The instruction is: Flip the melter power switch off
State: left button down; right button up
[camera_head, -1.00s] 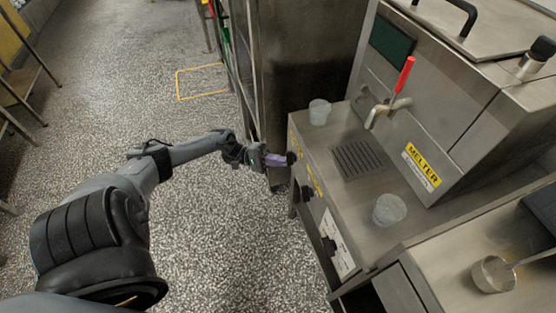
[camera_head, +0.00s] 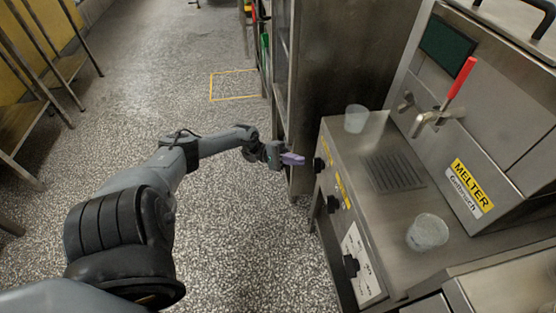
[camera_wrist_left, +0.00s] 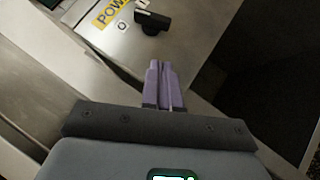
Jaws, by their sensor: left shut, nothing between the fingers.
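The melter (camera_head: 490,120) is a steel machine with a yellow label, at the right of the head view. Its front panel carries several black knobs. The far black knob (camera_head: 319,165) is the power switch; in the left wrist view the switch (camera_wrist_left: 152,20) sits beside a yellow label (camera_wrist_left: 112,12) reading "POW", the rest cut off. My left gripper (camera_head: 300,159) has purple fingers and is shut and empty, just left of the switch and apart from it. In the left wrist view its fingertips (camera_wrist_left: 160,66) lie below the switch. My right gripper is not in view.
Two clear cups stand on the melter's ledge, one far (camera_head: 356,118) and one near (camera_head: 427,232). A red-handled tap (camera_head: 458,82) hangs above a drip grate (camera_head: 393,172). A steel cabinet (camera_head: 340,60) stands behind. The speckled floor (camera_head: 240,220) at left is open.

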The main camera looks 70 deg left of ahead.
pick_arm(q)
jog(key=b+v, duration=0.1)
jog(key=v, duration=0.6)
jog(key=shift+s+a+r, duration=0.15)
jog(key=shift+a+r, duration=0.15)
jog(key=shift+a, duration=0.05)
